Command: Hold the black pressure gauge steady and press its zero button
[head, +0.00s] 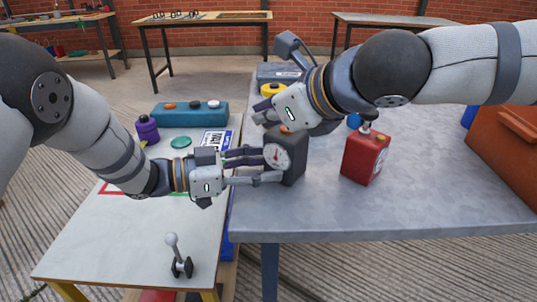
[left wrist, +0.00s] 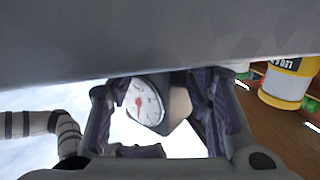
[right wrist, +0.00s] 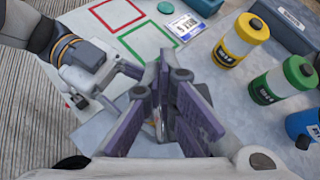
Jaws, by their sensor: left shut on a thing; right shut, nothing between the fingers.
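The black pressure gauge (head: 293,160) stands upright on the grey table, its white dial facing left. My left gripper (head: 268,166) is shut on its sides, with the fingers around the dial face. In the left wrist view the gauge (left wrist: 178,103) sits between the two fingers. An orange button (head: 285,129) shows on top of the gauge in the head view. My right gripper (right wrist: 167,85) is shut and empty, just above the gauge top. Its fingertips are largely hidden in the head view, and I cannot tell whether they touch the button.
Yellow (right wrist: 240,40), green (right wrist: 281,82) and blue (right wrist: 303,126) bottles stand near the gauge. A teal box (head: 190,114), a purple bottle (head: 147,129) and a lever (head: 177,255) are on the left table. The grey table's front right is clear.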

